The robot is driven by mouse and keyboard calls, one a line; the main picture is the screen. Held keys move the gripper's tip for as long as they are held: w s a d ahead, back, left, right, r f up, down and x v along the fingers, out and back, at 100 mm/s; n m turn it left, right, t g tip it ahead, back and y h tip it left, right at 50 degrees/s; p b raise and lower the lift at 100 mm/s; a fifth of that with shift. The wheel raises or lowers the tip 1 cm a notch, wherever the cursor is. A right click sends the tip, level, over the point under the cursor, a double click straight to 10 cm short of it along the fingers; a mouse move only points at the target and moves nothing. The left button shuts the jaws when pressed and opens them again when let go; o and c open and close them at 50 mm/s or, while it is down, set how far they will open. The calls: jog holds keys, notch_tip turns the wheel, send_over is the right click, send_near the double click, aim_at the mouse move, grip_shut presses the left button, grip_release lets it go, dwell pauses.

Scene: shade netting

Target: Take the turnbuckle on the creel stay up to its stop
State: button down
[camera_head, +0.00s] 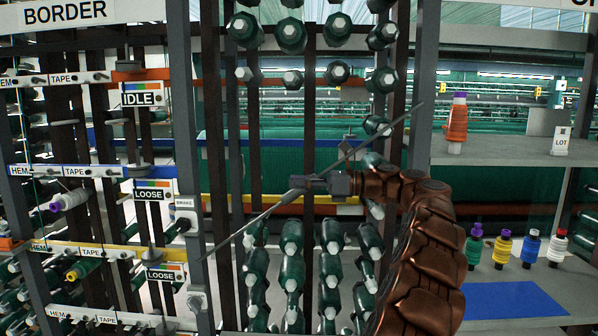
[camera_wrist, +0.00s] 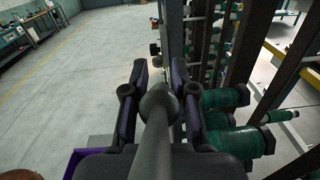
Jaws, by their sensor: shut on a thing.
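The creel stay (camera_head: 252,223) is a thin grey rod that slants up from lower left to upper right across the creel in the head view. My gripper (camera_head: 308,184) reaches in from the right and meets the rod near its middle. In the wrist view my gripper (camera_wrist: 160,78) has its two dark, purple-edged fingers on either side of a dark grey rounded body, which I take as the turnbuckle (camera_wrist: 158,102). The gripper is shut on it. In the head view the fingers hide most of the turnbuckle, and its stop cannot be made out.
Green spools (camera_head: 292,235) on pegs fill the creel close behind and below. Grey uprights (camera_head: 184,110) stand left and right. A shelf (camera_head: 480,300) at right carries several coloured cones. Bare floor (camera_wrist: 80,75) shows at left in the wrist view.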

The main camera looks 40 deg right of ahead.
jog(key=p, duration=0.2)
jog(key=shift+d+r+p, duration=0.35)
jog(key=shift+r, duration=0.05)
jog(key=p, duration=0.2)
jog(key=shift+a+n+p, duration=0.15)
jog(key=shift+n+p, duration=0.25)
jog(key=shift+f+g+p, duration=0.15)
jog(key=shift+g+p, duration=0.15)
jog(key=shift+p, duration=0.15)
jog(key=shift+a+f+n+y+p, duration=0.15)
jog(key=shift+n+y+p, duration=0.25)
jog(key=shift+n+p, duration=0.25)
jog(key=shift+s+f+g, duration=0.1)
jog(key=shift+f+g, duration=0.05)
jog(key=shift+g, duration=0.15)
jog(key=shift+f+n, duration=0.1)
jog(key=shift+n, duration=0.15)
jog(key=c, duration=0.9)
grip_release()
jog(key=shift+a, duration=0.1)
